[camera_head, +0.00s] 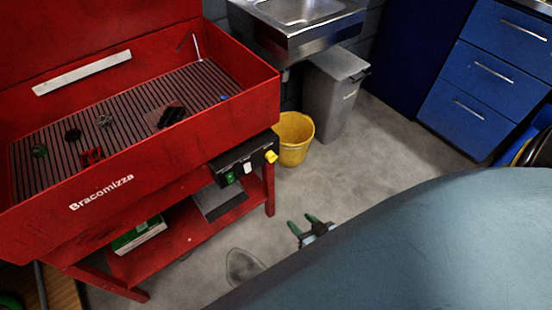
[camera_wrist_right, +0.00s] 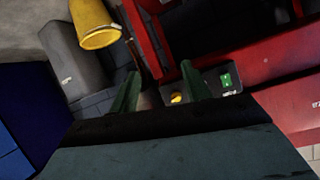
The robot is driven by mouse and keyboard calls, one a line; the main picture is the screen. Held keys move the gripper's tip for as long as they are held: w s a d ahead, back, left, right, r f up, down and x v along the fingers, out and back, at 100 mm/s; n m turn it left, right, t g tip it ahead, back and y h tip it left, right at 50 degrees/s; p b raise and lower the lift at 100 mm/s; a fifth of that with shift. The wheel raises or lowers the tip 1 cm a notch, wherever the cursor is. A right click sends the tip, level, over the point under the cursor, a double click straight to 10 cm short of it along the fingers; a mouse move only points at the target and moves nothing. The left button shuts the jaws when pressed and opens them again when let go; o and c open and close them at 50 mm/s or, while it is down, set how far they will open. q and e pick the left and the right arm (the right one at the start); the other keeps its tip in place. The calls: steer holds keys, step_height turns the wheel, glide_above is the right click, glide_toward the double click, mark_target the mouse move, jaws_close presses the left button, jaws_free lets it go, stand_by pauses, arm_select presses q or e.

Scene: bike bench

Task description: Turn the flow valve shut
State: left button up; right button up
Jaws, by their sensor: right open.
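The flow valve appears to be the yellow knob (camera_head: 271,156) at the right end of the black control panel (camera_head: 243,160) on the front of the red parts washer. The knob also shows in the right wrist view (camera_wrist_right: 177,98), between the green fingers and nearer the right one. My right gripper (camera_head: 302,222) is open and empty, with its two green fingers apart. In the head view it is below and right of the knob, clear of it. The wrist view also shows the open fingers (camera_wrist_right: 160,72). My left gripper is not clearly in view.
The red parts washer (camera_head: 172,187) holds several small parts on its slatted tray. A yellow bucket (camera_head: 293,140), a grey bin (camera_head: 330,95) and a steel sink (camera_head: 295,35) stand behind. Blue drawers (camera_head: 480,80) are at the right. Grey floor (camera_head: 370,160) is open between.

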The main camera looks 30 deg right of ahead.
steer(key=w+d+r+t+b, duration=0.2)
steer(key=w+r+t+b, duration=0.3)
steer(key=r, duration=0.3)
arm_select(q)
step_height(320, 180, up, 11)
steer(key=w+d+t+b, duration=0.1)
steer(key=t+b, duration=0.1)
steer(key=b, duration=0.1)
arm_select(e)
glide_toward(272, 157)
steer(key=w, duration=0.2)
arm_select(q)
steer(key=w+d+r+t+h+b, duration=0.1)
steer(key=w+d+r+t, duration=0.2)
steer(key=w, duration=0.4)
steer(key=shift+r+t+h, duration=0.35)
steer(key=shift+t+h, duration=0.05)
steer(key=shift+t, duration=0.2)
arm_select(e)
steer(key=w, duration=0.6)
steer(key=shift+f+m, duration=0.35)
steer(key=shift+m, duration=0.05)
arm_select(q)
steer(key=shift+w+d, duration=0.1)
arm_select(e)
steer(key=shift+c, duration=0.3)
steer(key=c, duration=0.9)
